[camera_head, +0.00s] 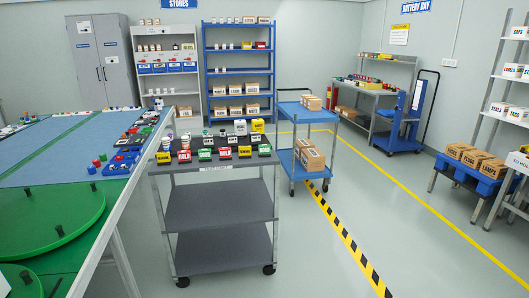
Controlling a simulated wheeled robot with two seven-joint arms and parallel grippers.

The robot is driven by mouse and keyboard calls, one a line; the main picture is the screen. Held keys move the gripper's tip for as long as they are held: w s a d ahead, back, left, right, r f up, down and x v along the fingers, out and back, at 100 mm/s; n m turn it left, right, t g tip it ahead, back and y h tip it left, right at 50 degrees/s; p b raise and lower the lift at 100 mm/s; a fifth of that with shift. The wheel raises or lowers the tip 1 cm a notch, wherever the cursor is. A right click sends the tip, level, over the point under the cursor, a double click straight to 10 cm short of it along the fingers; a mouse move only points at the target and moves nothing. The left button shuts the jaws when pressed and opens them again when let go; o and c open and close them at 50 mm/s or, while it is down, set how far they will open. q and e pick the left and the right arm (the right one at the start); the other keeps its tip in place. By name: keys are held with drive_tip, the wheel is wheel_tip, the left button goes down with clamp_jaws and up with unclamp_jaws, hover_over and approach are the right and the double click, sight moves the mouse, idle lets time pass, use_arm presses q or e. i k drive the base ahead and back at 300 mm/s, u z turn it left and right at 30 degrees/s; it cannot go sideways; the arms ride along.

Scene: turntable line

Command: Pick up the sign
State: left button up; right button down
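Several things here could be called a sign, and I cannot tell which one is meant. A blue STORES sign (179,3) is on the back wall. A blue BATTERY BAY sign (416,6) is on the right-hand wall, with a white and yellow notice (399,34) below it. A white label plate (216,168) is on the front edge of the grey cart. Small lettered blocks in yellow, red, green and black stand on the cart's top, such as a yellow one (164,157). Neither of my grippers shows in this view.
The grey cart (217,205) stands in front, on wheels. A long table (75,150) with green turntables (45,222) is at left. A blue trolley (308,113) with cartons stands behind. A blue pallet (470,172) with cartons is at right. The floor (420,225) between is clear.

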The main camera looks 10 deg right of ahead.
sight(204, 154)
drive_tip(key=z, duration=0.15)
drive_tip(key=i, duration=0.8)
drive_tip(key=u, duration=0.4)
drive_tip(key=i, duration=1.7)
drive_tip(key=u, duration=0.75)
